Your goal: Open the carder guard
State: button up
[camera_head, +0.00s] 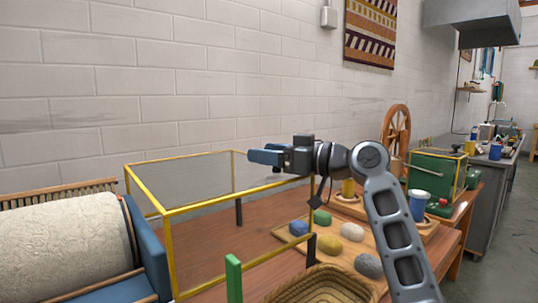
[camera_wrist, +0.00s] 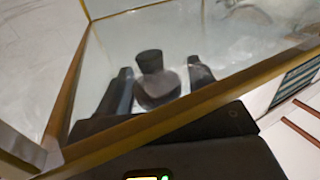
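The carder guard is a clear box with a yellow frame (camera_head: 223,202), standing over the brown table just right of the large pale drum (camera_head: 68,248) with blue side panels. I cannot tell whether the guard has lifted. My gripper (camera_head: 263,154) points left at the guard's upper right edge, its dark blue fingers level with the top bars. In the wrist view, yellow bars (camera_wrist: 190,111) cross close to the camera, and the gripper's dark fingers (camera_wrist: 158,85) stand apart behind clear panel. A dark knob-like shape (camera_wrist: 152,61) shows between them; contact is unclear.
A wooden tray with coloured wool skeins (camera_head: 352,231) lies right of the guard, and a wicker basket (camera_head: 322,285) sits in front. A green post (camera_head: 233,277) rises near the guard's front. A spinning wheel (camera_head: 397,128) and green machine (camera_head: 433,172) stand behind my arm.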

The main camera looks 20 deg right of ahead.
jog(key=shift+s+f, duration=0.1)
jog(key=v, duration=0.7)
jog(key=shift+s+d, duration=0.2)
jog(key=shift+s, duration=0.1)
dwell(0.3)
